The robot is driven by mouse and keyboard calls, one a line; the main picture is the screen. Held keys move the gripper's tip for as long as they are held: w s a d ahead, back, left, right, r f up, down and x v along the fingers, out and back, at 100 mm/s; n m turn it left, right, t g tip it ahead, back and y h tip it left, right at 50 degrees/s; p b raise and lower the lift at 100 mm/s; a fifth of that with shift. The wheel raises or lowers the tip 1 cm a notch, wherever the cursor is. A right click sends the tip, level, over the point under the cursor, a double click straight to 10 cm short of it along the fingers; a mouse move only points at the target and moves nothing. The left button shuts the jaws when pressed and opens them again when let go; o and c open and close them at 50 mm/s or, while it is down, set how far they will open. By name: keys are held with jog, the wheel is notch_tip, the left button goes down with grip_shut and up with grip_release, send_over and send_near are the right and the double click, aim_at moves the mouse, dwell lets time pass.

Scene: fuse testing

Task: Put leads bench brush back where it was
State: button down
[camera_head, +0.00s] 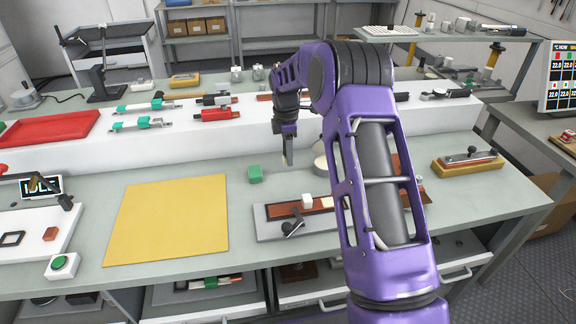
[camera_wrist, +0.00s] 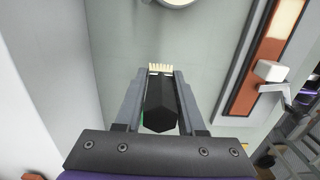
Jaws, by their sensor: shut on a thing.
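The bench brush (camera_wrist: 160,105) has a dark, faceted body and a row of cream bristles at its far end. It lies between the two fingers of my gripper (camera_wrist: 160,75) in the wrist view, which are shut on it. The brush is hard to make out in the head view. Whether it touches the bench is unclear.
A grey fixture with a brown strip and white block (camera_head: 307,200) lies in front, right of a yellow mat (camera_head: 168,220). A pale round dish (camera_head: 320,165) is close to my gripper, partly behind my arm. A white raised shelf (camera_head: 190,138) runs behind. Bare bench lies around the green block.

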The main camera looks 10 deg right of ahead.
aim_at(288, 172)
notch_tip(288, 172, down, 4)
jog(key=shift+f, duration=0.1)
jog(key=shift+f, duration=0.1)
jog(key=c, duration=0.5)
grip_release()
jog(key=r, duration=1.2)
jog(key=shift+a+r+p, duration=0.15)
jog(key=shift+a+p, duration=0.1)
jog(key=shift+p, duration=0.05)
